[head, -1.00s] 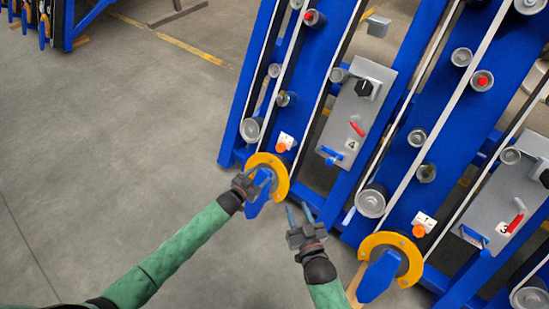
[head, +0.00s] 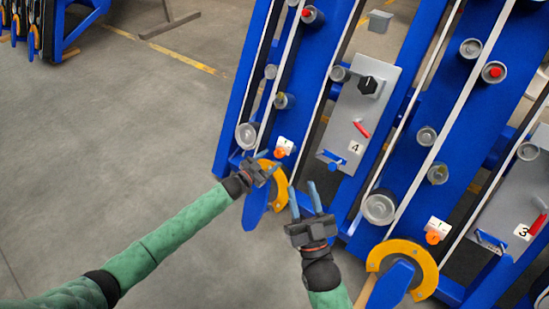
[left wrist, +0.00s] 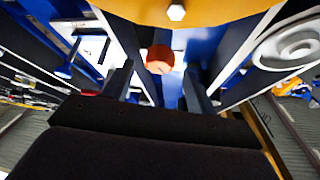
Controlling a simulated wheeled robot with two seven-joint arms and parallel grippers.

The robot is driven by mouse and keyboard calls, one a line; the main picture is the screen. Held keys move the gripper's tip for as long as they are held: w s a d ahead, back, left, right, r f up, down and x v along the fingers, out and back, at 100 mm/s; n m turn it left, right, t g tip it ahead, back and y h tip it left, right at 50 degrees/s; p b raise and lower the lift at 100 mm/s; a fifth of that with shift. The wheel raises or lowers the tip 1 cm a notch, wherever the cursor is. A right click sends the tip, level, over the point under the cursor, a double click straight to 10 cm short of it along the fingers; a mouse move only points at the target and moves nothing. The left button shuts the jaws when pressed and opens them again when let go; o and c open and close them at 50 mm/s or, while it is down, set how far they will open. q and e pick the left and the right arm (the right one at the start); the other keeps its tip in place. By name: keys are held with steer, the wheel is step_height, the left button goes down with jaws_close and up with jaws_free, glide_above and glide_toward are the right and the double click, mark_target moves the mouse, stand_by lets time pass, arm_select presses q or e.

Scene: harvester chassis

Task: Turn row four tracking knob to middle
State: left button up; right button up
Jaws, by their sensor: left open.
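The row four panel (head: 346,120) is a grey plate marked 4, with a black knob (head: 369,85), a red lever (head: 361,129) and a blue handle (head: 333,166). An orange knob (head: 279,153) on a small white plate (head: 286,143) sits on the blue frame left of the panel. My left gripper (head: 269,163) is open just below this orange knob, apart from it. In the left wrist view the orange knob (left wrist: 160,58) shows between the open fingers (left wrist: 155,88), beyond their tips. My right gripper (head: 304,190) is open and empty, lower right of the left one.
A yellow curved guard (head: 280,190) on a blue arm lies close behind my left gripper. Another yellow guard (head: 413,257) and orange knob (head: 433,237) belong to the row at right. Rollers and belts line the blue frames.

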mark_target(280, 153)
arm_select(q)
steer(key=shift+x, duration=1.5)
arm_select(e)
steer(key=shift+t, duration=0.9)
steer(key=shift+s+d+r, duration=0.1)
steer(key=shift+s+r, duration=0.15)
steer(key=shift+r, duration=0.4)
steer(key=shift+s+d+r, duration=0.1)
steer(key=shift+s+r, duration=0.15)
steer(key=shift+r, duration=0.45)
steer(key=shift+s+d+r, duration=0.1)
steer(key=shift+s+r, duration=0.15)
steer(key=shift+r, duration=0.4)
arm_select(q)
steer(key=c, duration=1)
